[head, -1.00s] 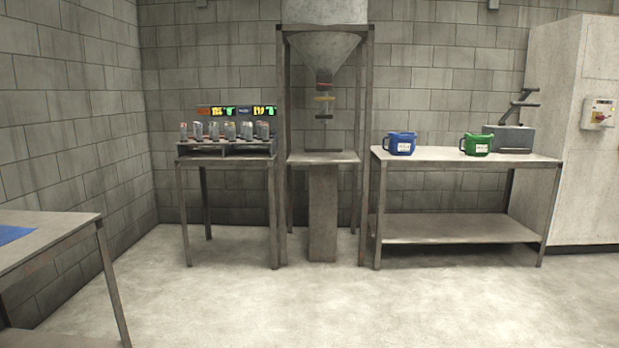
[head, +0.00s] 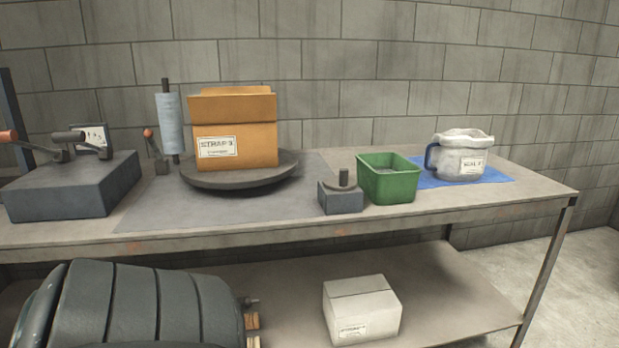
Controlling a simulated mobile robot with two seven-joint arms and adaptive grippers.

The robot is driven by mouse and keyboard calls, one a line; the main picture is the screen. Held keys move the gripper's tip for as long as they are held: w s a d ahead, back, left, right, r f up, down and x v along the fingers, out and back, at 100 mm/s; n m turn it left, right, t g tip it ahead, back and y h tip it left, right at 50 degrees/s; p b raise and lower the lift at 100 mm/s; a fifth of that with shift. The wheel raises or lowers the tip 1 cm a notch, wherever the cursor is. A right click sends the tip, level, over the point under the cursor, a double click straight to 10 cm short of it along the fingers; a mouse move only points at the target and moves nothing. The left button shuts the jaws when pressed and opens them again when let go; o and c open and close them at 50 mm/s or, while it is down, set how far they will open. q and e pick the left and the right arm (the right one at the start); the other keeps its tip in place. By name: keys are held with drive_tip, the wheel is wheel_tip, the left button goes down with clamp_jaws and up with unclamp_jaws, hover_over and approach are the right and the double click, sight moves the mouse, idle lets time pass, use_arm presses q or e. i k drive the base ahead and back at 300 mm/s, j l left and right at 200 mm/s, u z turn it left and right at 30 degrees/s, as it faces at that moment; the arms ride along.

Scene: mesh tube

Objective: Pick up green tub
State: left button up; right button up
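A green tub (head: 389,186), open at the top and rectangular, stands upright on the workbench (head: 520,198) right of centre in the head view. It sits close beside a small dark block with a post (head: 341,195) on its left. A grey-white jug (head: 461,158) with a blue handle stands to its right on a blue mat (head: 499,176). The inside of the tub shows only partly. Neither of my grippers is in view.
An open cardboard box (head: 236,128) stands on a round dark turntable (head: 196,181). A dark machine with red-tipped levers (head: 75,187) is at the left. A white carton (head: 361,306) and a large dark ribbed object (head: 135,305) are at the lower shelf level. Floor shows at right.

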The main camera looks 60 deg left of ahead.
sight(388, 178)
drive_tip(key=u, duration=1.5)
drive_tip(key=i+l+u, duration=0.25)
drive_tip(key=l, duration=0.4)
drive_tip(key=i+l+u, duration=0.15)
drive_tip(key=l, duration=0.25)
drive_tip(key=i+l+u, duration=0.1)
drive_tip(key=i+l, duration=0.15)
drive_tip(key=i+l+u, duration=0.15)
drive_tip(key=l, duration=0.35)
drive_tip(key=i+l+u, duration=0.1)
drive_tip(key=l, duration=0.3)
